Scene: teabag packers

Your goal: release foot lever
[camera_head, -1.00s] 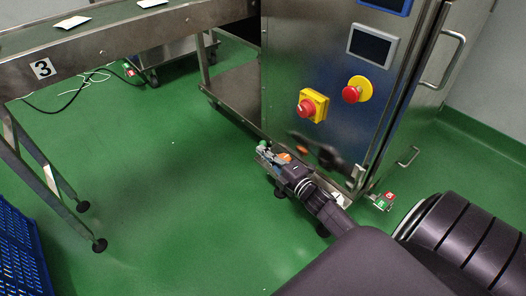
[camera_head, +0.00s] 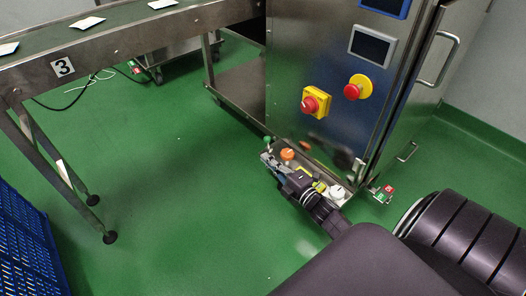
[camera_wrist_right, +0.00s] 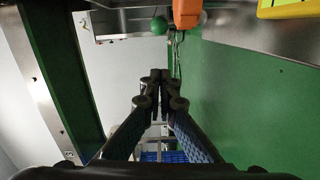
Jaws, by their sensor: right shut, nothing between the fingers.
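Low at the base of the steel cabinet is a ledge with a green ball knob (camera_head: 267,140), an orange knob (camera_head: 287,154) and a white cap (camera_head: 337,192). I cannot tell for sure which part is the foot lever. A small red and green pedal pair (camera_head: 384,193) sits on the floor by the cabinet's right corner. My right gripper (camera_head: 267,158) is shut and empty, low just in front of the ledge. In the right wrist view its fingertips (camera_wrist_right: 160,76) are together, below the green ball (camera_wrist_right: 159,25) and the orange part (camera_wrist_right: 187,12). My left gripper is out of view.
The steel cabinet (camera_head: 330,80) carries red buttons on yellow plates (camera_head: 311,103) and a screen (camera_head: 371,46). A conveyor (camera_head: 110,40) marked 3 stands at left, with its leg (camera_head: 95,215). A blue crate (camera_head: 25,235) is at the lower left. The green floor between is clear.

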